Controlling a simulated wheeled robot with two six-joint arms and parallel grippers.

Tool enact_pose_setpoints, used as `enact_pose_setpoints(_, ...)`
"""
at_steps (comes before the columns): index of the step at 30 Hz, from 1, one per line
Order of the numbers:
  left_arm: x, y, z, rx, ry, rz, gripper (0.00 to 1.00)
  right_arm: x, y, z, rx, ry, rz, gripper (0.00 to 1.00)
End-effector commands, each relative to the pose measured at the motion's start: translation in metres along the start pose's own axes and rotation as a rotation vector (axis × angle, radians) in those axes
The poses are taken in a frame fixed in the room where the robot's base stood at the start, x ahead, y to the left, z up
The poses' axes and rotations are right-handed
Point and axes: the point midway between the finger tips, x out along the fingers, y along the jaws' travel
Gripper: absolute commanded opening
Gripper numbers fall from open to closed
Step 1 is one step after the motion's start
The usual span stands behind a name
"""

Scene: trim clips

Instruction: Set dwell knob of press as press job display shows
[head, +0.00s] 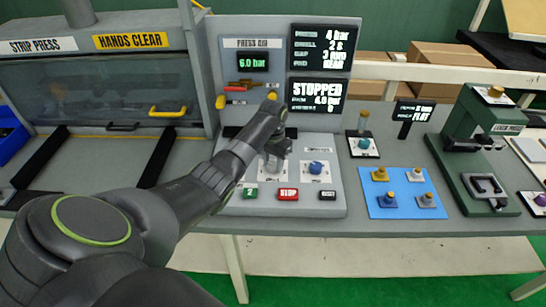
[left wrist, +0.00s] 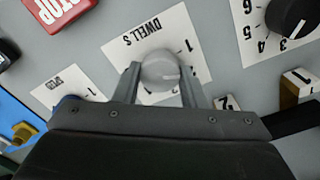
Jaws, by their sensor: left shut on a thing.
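The press job display (head: 321,47) reads press 4 bar, dwell 2 s, gap 3 mm and a last line ending in REAR. The dwell knob (left wrist: 160,70) is a round grey knob on a white plate marked DWELL S. Its pale pointer mark faces right in the left wrist view. A 1 shows above right of the knob; other scale figures are partly hidden by the fingers. My left gripper (left wrist: 160,88) is shut on the knob, one finger on each side. In the head view my left gripper (head: 275,150) covers most of the knob. My right gripper is not in view.
A status display (head: 316,95) reads STOPPED. A blue knob (head: 317,167) sits right of the gripper, above green, red STOP (head: 288,194) and black buttons. In the wrist view a black knob (left wrist: 293,14) is close by. A blue mat (head: 403,205) lies further right.

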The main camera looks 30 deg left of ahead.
Motion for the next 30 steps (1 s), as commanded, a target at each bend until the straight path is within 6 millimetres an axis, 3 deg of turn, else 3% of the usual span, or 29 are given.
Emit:
enact_pose_setpoints(12,-0.002,0.0,-0.001,0.266,0.002,0.0,0.15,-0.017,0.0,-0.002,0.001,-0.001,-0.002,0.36)
enact_pose_setpoints(30,-0.002,0.001,-0.002,0.34,0.006,-0.001,0.15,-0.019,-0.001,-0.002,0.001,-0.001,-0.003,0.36)
